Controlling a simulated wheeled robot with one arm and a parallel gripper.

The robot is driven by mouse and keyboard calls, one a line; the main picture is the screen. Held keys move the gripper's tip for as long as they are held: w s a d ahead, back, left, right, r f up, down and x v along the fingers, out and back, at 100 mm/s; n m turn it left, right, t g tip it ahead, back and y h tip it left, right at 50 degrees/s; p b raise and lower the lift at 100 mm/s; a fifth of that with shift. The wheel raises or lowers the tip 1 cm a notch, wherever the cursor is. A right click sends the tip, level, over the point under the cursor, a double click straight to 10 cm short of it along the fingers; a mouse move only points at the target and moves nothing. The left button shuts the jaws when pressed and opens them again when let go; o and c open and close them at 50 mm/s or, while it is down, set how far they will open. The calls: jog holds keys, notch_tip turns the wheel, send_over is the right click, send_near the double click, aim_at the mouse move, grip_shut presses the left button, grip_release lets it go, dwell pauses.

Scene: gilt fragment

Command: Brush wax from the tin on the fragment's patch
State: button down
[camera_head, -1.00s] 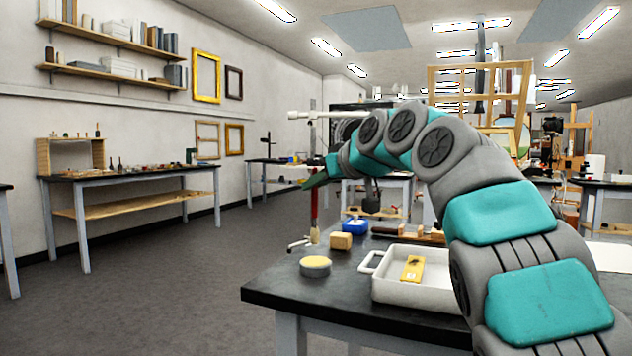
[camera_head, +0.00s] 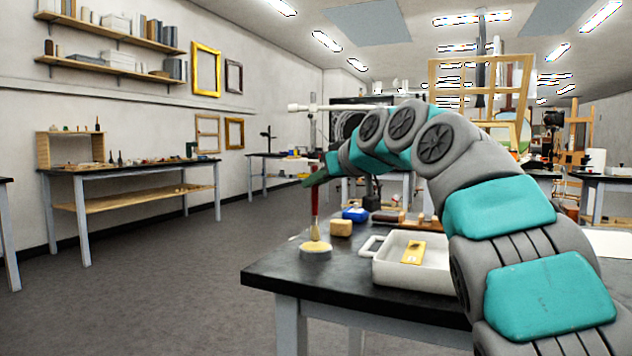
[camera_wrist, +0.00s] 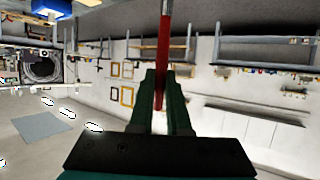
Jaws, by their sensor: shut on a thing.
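My gripper (camera_head: 319,178) is shut on a brush (camera_head: 315,203) with a dark red handle, held upright with its pale bristles down. The handle also shows between the green fingers (camera_wrist: 164,75) in the wrist view. The bristle tips are at the top of the round tin of pale wax (camera_head: 316,251), near the table's left edge. Whether they touch the wax is hard to tell. The gilt fragment (camera_head: 413,252) lies in a white tray (camera_head: 412,274) right of the tin. Its patch shows only as a small dark mark.
More tools lie along the back of the black table (camera_head: 300,272). The tray's handle faces the tin.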

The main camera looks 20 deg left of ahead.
jog(key=shift+f+b, duration=0.5)
jog(key=shift+b, duration=0.05)
dwell(0.5)
jog(key=shift+r, duration=0.15)
dwell(0.5)
jog(key=shift+r+p, duration=3)
jog(key=shift+r, duration=0.35)
